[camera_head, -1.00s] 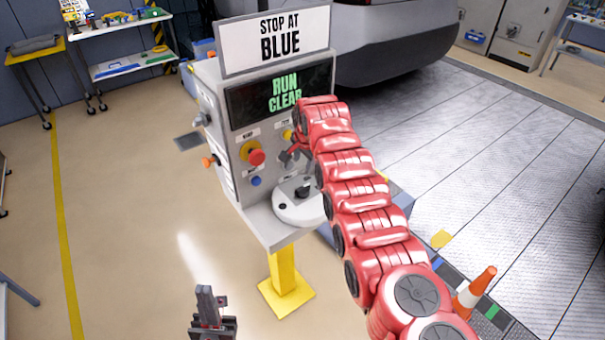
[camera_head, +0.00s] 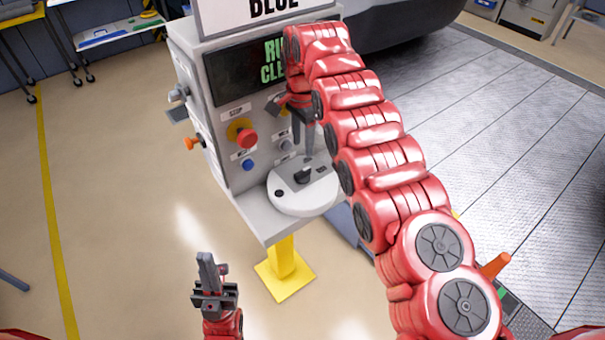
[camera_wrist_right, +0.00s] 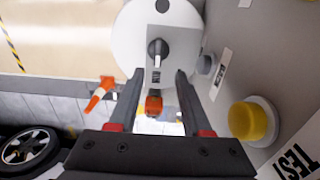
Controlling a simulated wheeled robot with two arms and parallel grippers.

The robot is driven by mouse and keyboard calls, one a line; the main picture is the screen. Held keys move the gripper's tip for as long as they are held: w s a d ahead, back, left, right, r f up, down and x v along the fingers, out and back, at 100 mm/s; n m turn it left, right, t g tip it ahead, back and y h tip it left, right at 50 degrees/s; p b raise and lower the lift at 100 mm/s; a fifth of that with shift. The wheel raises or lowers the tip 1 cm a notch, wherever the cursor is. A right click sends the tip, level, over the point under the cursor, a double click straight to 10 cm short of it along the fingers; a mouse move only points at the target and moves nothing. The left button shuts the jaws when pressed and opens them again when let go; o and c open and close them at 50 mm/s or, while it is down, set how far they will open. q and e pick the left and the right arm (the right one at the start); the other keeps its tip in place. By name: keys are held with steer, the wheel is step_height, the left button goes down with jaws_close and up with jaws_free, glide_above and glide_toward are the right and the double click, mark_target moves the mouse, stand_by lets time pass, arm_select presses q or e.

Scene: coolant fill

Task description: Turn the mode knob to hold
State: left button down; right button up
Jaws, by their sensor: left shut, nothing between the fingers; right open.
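The grey console carries a black knob (camera_head: 303,175) on a round white disc (camera_head: 290,203) at its front shelf. A grey knob (camera_head: 285,146) sits on the upright panel; its label is too small to read, so I cannot tell which is the mode knob. My right gripper (camera_head: 303,157) points down, open and empty, just above the black knob. In the right wrist view the black knob (camera_wrist_right: 157,47) shows beyond the open fingertips (camera_wrist_right: 160,74), apart from them. The grey knob (camera_wrist_right: 205,65) is right of them. My left gripper (camera_head: 206,256) is shut and empty, low and away from the console.
A red button (camera_head: 246,138) on yellow and a blue button (camera_head: 248,165) are on the panel. A yellow button (camera_wrist_right: 253,120) is close to my right gripper. The screen (camera_head: 230,75) is partly covered by my right arm. Open floor (camera_head: 120,220) lies left.

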steer(key=p, duration=0.2)
glide_above(303, 171)
step_height(303, 171, down, 5)
steer(key=shift+s+r, duration=0.15)
steer(key=shift+r, duration=0.05)
steer(key=f, duration=0.3)
steer(key=shift+w+a+f+p, duration=0.1)
steer(key=shift+w+f+p, duration=0.15)
steer(key=shift+f+p, duration=0.15)
steer(key=shift+s+f, duration=0.1)
steer(key=shift+f, duration=0.15)
jaws_close()
stand_by(0.4)
